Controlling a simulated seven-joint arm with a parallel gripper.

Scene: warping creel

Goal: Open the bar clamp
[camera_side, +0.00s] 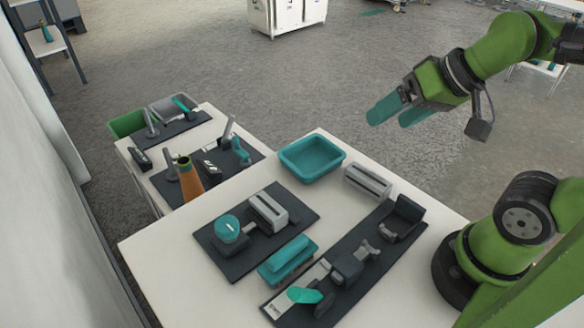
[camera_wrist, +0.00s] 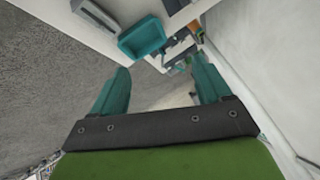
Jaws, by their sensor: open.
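What looks like the bar clamp (camera_side: 347,268) lies along a long dark base on the white table in the side view. It has dark grey blocks in the middle, an upright dark jaw (camera_side: 403,216) at the far end and a teal lever-like part (camera_side: 304,295) at the near end. I cannot tell how tightly it is closed. My gripper (camera_side: 391,113) is high above the floor beyond the table's right edge, well apart from the clamp. Its two teal fingers are spread and empty, also in the wrist view (camera_wrist: 161,68). The clamp is not clear there.
A teal tray (camera_side: 312,160) and a grey slotted block (camera_side: 367,182) stand at the table's back. A dark mat (camera_side: 224,262) holds a teal round part and a grey block, beside a teal block (camera_side: 288,262). A second table with an orange cone (camera_side: 189,180) stands left.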

